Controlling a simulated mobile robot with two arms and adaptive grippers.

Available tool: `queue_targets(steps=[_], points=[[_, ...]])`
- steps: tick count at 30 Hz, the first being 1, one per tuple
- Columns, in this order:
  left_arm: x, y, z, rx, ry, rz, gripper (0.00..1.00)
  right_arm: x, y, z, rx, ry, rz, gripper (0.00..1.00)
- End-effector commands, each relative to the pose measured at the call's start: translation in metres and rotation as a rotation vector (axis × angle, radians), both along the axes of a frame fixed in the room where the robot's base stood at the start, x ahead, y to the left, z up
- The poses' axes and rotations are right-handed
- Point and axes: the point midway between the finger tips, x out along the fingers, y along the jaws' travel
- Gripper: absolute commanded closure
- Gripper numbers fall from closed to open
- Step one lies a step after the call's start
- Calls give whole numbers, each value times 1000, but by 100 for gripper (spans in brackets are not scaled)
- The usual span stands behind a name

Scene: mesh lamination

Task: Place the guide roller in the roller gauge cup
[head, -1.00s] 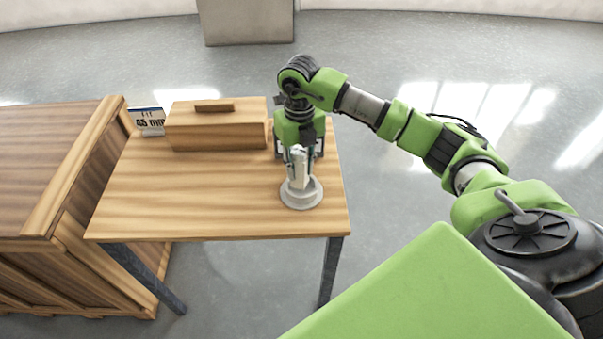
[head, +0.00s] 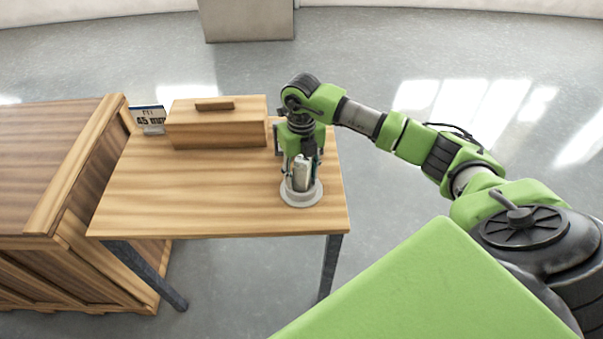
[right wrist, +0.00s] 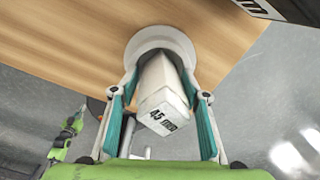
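The guide roller appears as a pale upright piece (head: 302,172) in the head view. In the right wrist view it is a white body (right wrist: 160,100) with "45 mm" on its near end. It stands in the round pale gauge cup (head: 301,199), whose rim (right wrist: 150,38) shows in the right wrist view; its lower end is hidden inside. My right gripper (head: 302,180) points down at the cup. Its teal-padded fingers (right wrist: 160,75) stand on either side of the roller, with narrow gaps visible beside it, so it looks open. My left gripper is out of view.
The cup stands near the front right corner of a wooden table (head: 190,205). A wooden box (head: 215,128) with a handle and a small "45 mm" sign (head: 150,118) are at the back. A wooden cabinet (head: 45,165) adjoins on the left. The table's front left is clear.

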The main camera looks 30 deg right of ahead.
Motion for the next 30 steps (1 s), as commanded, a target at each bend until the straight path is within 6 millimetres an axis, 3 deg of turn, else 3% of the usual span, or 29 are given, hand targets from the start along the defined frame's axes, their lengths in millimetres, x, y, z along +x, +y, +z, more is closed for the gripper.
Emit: queue_targets(steps=[8,21,30], points=[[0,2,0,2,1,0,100,1,0,11,0,-4,0,58],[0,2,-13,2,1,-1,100,1,0,99,0,-5,0,58],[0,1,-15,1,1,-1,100,0,0,123,1,-1,0,58]])
